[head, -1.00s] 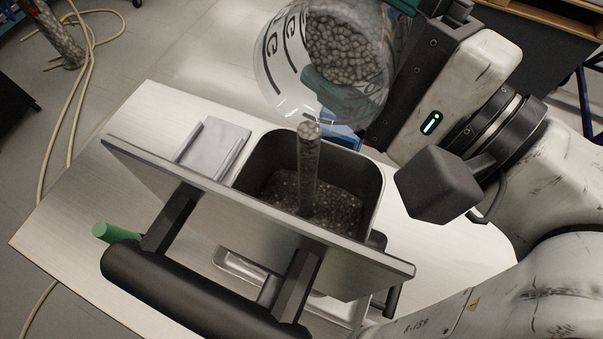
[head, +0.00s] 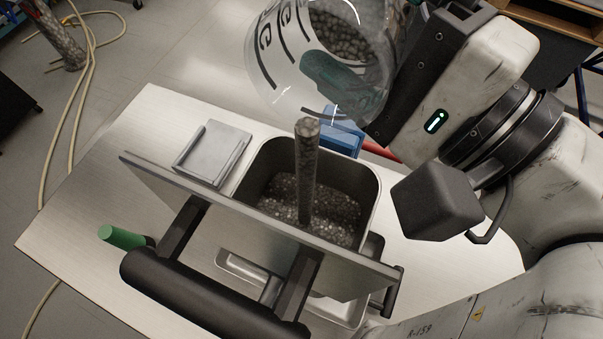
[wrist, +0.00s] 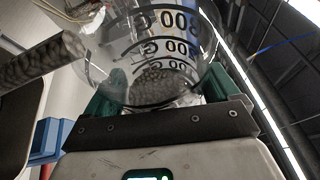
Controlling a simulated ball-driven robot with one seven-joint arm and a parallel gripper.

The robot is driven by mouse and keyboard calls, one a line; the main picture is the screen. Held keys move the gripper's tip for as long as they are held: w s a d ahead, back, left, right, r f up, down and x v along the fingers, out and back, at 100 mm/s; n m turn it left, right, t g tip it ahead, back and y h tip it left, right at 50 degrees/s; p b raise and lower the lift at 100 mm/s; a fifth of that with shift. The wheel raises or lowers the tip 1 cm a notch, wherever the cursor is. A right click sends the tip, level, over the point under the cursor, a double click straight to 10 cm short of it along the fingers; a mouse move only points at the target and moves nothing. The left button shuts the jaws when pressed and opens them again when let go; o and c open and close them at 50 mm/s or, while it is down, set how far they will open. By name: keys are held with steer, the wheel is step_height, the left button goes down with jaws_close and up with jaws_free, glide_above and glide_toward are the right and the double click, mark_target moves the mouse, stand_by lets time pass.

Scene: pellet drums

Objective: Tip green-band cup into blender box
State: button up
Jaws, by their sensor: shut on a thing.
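The cup (head: 300,60) is clear with black markings and hangs tilted above the blender box, mouth toward the lower left. Grey pellets (head: 340,35) lie inside it; they also show in the wrist view (wrist: 158,82). A column of pellets (head: 307,165) runs from near the cup's lip down into the box. The blender box (head: 368,185) is an open metal bin with pellets on its floor. My gripper (head: 375,45), with green fingers, is shut on the cup; its fingers flank the cup in the wrist view (wrist: 160,95). I cannot make out a green band apart from the fingers.
A metal panel (head: 235,215) with a black bar handle (head: 205,295) stands in front of the box. A small grey plate (head: 213,150) lies left of it. A blue bin (head: 345,140) is behind.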

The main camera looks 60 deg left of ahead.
mark_target(361, 69)
steer(key=shift+s+d+r+n+y, duration=0.1)
steer(key=shift+s+r+n+y, duration=0.1)
steer(key=shift+r+n, duration=0.5)
steer(key=shift+s+d+r+n+y, duration=0.15)
steer(key=shift+r+n, duration=0.25)
steer(key=shift+r, duration=0.55)
steer(key=f+m, duration=0.1)
steer(key=f, duration=0.1)
steer(key=f+m+h+b, duration=0.1)
steer(key=f, duration=0.2)
steer(key=w+a+f+m+b, duration=0.1)
steer(key=f, duration=0.1)
steer(key=shift+w+f+m, duration=0.1)
steer(key=shift+f+m, duration=0.05)
steer(key=shift+m, duration=0.15)
steer(key=shift+w+r, duration=0.1)
steer(key=shift+r, duration=0.1)
steer(key=shift+m+h, duration=0.45)
steer(key=shift+m, duration=0.15)
steer(key=f, duration=0.1)
steer(key=f+b, duration=0.2)
steer(key=f, duration=0.1)
steer(key=shift+w+a, duration=0.25)
steer(key=shift+w, duration=0.1)
steer(key=shift+p, duration=0.7)
steer(key=m+p, duration=0.1)
steer(key=p, duration=0.2)
steer(key=shift+w+r+h+p, duration=0.1)
steer(key=shift+r+h+p, duration=0.1)
steer(key=shift+h+p, duration=0.15)
